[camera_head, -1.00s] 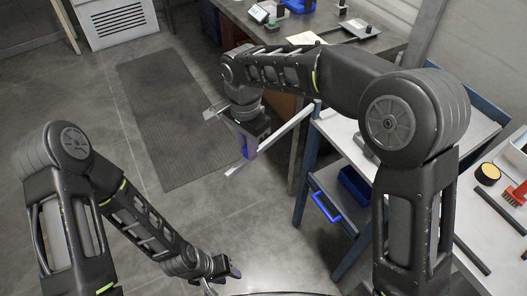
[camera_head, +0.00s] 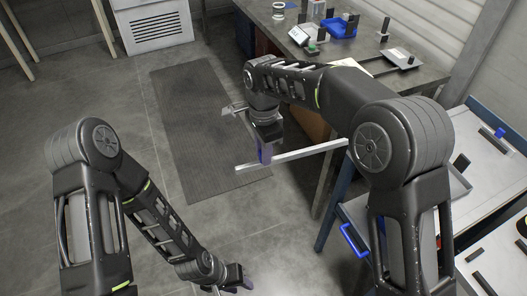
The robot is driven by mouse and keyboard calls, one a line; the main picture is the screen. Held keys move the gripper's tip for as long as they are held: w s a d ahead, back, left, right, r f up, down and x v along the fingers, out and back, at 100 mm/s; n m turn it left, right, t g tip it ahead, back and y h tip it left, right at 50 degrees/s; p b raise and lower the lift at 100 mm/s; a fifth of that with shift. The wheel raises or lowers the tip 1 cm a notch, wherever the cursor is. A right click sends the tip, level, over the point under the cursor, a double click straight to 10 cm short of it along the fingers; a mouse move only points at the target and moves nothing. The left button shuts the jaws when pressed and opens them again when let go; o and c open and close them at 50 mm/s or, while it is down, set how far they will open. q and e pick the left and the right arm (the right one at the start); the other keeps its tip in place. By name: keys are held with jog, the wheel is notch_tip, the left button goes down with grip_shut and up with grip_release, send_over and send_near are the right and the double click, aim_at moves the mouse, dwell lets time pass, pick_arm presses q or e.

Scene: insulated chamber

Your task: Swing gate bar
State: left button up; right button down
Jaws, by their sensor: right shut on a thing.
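The gate bar (camera_head: 305,153) is a long, thin, pale grey bar. It runs nearly level across the middle of the view, from a free end over the floor mat to an end near my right arm. My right gripper (camera_head: 264,153) is shut on the bar, close to its left end, with a purple finger showing in front of it. The bar's right end meets the dark arm and table region, so its pivot cannot be made out. My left gripper (camera_head: 246,284) is low at the bottom edge, apart from the bar, and its finger gap is too small to read.
A workbench (camera_head: 345,68) with a blue tray (camera_head: 339,27) and small instruments stands at the back. A blue-framed table (camera_head: 478,180) with a blue drawer handle (camera_head: 352,240) is at the right. A dark mat (camera_head: 205,120) lies on the open grey floor at centre left.

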jog(key=c, duration=1.3)
grip_release()
jog(key=shift+r, duration=0.1)
notch_tip(320, 180, up, 8)
jog(key=shift+f, duration=0.15)
